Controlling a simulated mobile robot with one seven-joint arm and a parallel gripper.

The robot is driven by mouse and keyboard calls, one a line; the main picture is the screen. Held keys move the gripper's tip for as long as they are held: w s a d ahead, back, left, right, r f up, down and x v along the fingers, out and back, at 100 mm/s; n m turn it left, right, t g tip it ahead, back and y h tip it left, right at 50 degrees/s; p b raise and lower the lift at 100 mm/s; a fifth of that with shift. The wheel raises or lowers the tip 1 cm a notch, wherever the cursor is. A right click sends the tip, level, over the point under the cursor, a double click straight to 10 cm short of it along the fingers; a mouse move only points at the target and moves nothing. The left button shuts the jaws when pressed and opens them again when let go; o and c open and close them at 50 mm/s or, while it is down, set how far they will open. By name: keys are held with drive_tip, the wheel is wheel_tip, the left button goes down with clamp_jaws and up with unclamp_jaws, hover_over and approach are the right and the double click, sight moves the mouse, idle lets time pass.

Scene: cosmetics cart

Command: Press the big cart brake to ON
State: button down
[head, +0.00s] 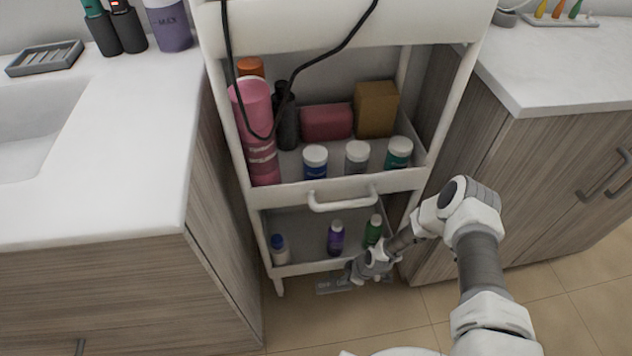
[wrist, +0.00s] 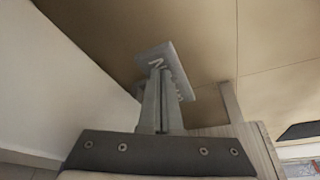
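The white cart (head: 335,190) stands between two cabinets. My gripper (head: 350,273) is down at the cart's bottom edge and covers part of the brake. In the wrist view, my gripper's fingers (wrist: 162,90) are together with nothing held between them. The grey brake plate (wrist: 172,60) shows just behind the fingertips, with part of pale lettering visible. I cannot tell whether the fingertips touch it. The brake's ON or OFF position is not readable.
The cart's lower shelf holds several small bottles (head: 336,238) close above my gripper. A white handle (head: 343,200) sticks out above them. A black cable (head: 312,75) hangs across the cart. Wooden cabinets flank it at left (head: 120,290) and right (head: 545,160). Tiled floor lies in front.

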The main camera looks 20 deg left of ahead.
drive_tip(key=shift+r+p, duration=2.25)
drive_tip(key=shift+r, duration=1.2)
drive_tip(key=shift+s, duration=0.1)
